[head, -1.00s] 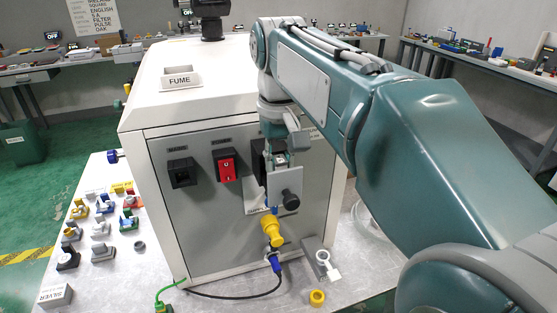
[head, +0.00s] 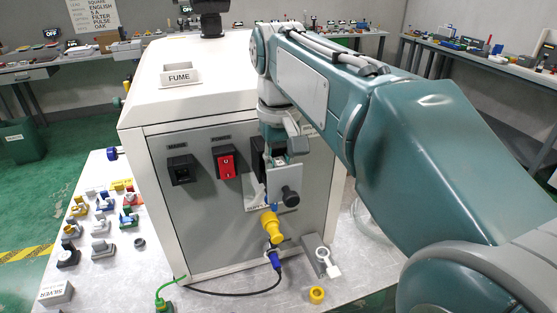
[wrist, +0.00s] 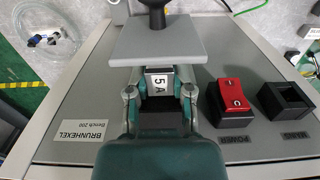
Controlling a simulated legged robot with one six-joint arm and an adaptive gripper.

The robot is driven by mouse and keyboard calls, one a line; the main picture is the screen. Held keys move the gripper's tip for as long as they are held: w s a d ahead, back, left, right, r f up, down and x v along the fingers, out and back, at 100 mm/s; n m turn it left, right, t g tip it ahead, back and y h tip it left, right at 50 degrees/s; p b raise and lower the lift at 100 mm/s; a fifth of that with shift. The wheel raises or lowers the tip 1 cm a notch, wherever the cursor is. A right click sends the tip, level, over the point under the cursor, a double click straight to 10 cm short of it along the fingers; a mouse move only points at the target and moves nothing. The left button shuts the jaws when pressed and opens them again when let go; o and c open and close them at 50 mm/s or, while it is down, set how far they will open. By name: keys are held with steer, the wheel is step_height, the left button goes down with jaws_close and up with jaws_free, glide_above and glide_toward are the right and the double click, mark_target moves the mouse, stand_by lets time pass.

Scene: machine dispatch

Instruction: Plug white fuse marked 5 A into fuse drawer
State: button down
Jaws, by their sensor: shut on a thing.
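The white fuse marked 5 A (wrist: 158,82) is between the fingertips of my gripper (wrist: 159,92) in the wrist view, its label facing the camera. My gripper (head: 281,160) is shut on it and points down at the machine's front, just behind a grey front plate (head: 285,187) with a black knob (head: 290,196). This plate, which looks like the pulled-out fuse drawer's front, also shows in the wrist view (wrist: 160,45). The fuse's lower end and the drawer's inside are hidden, so I cannot tell whether the fuse is seated.
The machine (head: 205,225) carries a red power switch (head: 225,164) and a black mains socket (head: 181,170) left of the drawer. A yellow connector (head: 270,224) with a blue plug (head: 275,258) sits below. Several coloured parts (head: 101,225) lie on the table at left.

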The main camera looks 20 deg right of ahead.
steer(key=shift+f, duration=0.2)
steer(key=shift+c, duration=2.1)
jaws_free()
steer(key=shift+r, duration=1.75)
